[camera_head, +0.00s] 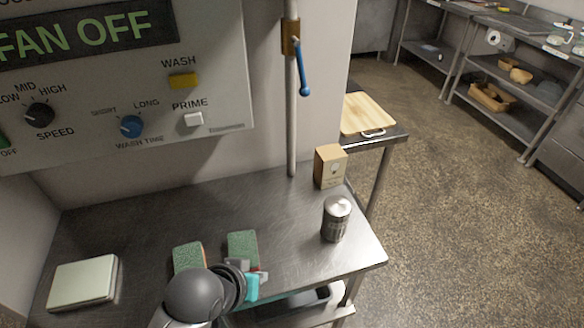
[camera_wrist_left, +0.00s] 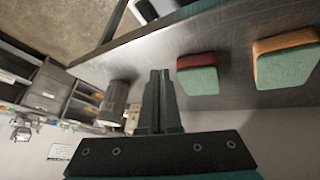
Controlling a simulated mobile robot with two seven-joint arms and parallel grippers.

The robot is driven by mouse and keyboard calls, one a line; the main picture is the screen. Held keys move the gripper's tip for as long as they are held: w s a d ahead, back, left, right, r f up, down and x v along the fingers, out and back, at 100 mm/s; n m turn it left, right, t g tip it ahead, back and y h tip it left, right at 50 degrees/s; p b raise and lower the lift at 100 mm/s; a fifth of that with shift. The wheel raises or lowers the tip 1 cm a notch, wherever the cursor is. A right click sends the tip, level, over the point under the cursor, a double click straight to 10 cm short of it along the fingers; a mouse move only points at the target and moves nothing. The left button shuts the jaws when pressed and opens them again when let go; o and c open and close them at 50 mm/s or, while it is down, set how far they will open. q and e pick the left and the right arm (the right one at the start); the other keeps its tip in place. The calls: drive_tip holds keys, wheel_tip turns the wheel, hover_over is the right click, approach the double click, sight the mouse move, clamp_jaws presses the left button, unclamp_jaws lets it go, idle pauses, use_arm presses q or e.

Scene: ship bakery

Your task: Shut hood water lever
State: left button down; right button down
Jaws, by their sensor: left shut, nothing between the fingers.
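The hood water lever (camera_head: 303,75) is a blue handle on a brass valve (camera_head: 290,37) on the vertical pipe (camera_head: 292,130), in the head view. The handle hangs down, tilted slightly to the right of the pipe. My left gripper (camera_wrist_left: 160,73) is shut and empty in the wrist view, with its fingers together. In the head view only its grey wrist and teal part show low over the counter; the fingertips are not clear there. It is well below the lever and apart from it. The lever does not show in the wrist view. My right gripper is not in view.
The steel counter (camera_head: 130,215) holds two green sponges (camera_head: 242,250), a metal shaker (camera_head: 336,218), a small cardboard box (camera_head: 330,167) and a pale flat box (camera_head: 84,283). The hood control panel (camera_head: 225,70) is left of the pipe. Space around the lever is clear.

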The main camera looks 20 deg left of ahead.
use_arm(q)
drive_tip(key=w+a+r+n+t, duration=0.2)
drive_tip(key=w+r+n+t, duration=0.4)
drive_tip(key=r, duration=0.5)
drive_tip(key=w+a+r+n+t+y, duration=0.1)
drive_tip(key=w+a+r+n+t, duration=0.2)
drive_tip(key=w+r+n+t, duration=0.3)
drive_tip(key=w+r+n, duration=0.4)
drive_tip(key=r+n, duration=0.1)
drive_tip(key=shift+w+r+n, duration=0.15)
drive_tip(key=shift+w+n, duration=0.1)
drive_tip(key=shift+n, duration=0.05)
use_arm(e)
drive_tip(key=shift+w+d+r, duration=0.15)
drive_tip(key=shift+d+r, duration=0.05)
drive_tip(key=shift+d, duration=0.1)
use_arm(q)
drive_tip(key=shift+w, duration=0.1)
approach(300, 68)
drive_tip(key=w+a+f, duration=0.3)
drive_tip(key=w+a, duration=0.1)
drive_tip(key=w, duration=0.1)
drive_tip(key=shift+w+d+r+p, duration=0.1)
drive_tip(key=shift+w+d+p, duration=0.25)
drive_tip(key=shift+w+d, duration=0.3)
drive_tip(key=shift+w+d+r+p, duration=0.15)
drive_tip(key=shift+w+d+p, duration=0.25)
drive_tip(key=shift+d, duration=0.45)
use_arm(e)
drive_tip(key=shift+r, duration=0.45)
